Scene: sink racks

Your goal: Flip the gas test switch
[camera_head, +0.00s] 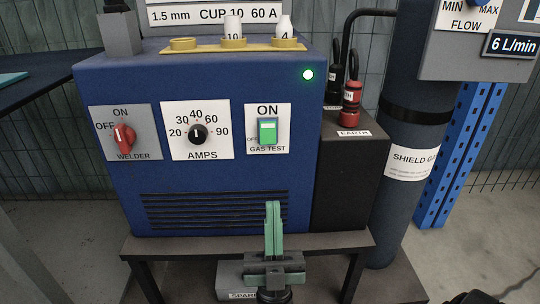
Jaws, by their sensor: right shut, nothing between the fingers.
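The gas test switch (268,131) is a green rocker on a white plate, at the right of the blue welder's (230,175) front. "ON" is printed above it, "OFF" at its left and "GAS TEST" below. I cannot tell for sure which way the rocker is tipped. A round green lamp (308,75) glows above it. My right gripper (273,207) has green fingers closed together, pointing up, with nothing between them. It is below the switch, in front of the vents, apart from the switch in the picture. My left gripper is not in view.
A red welder knob (124,136) and a black amps knob (198,133) are left of the switch. A dark box (345,190) with a red earth plug (351,101) and a shield gas cylinder (400,210) stand at right. A box marked "SPARE" (229,281) is low in front.

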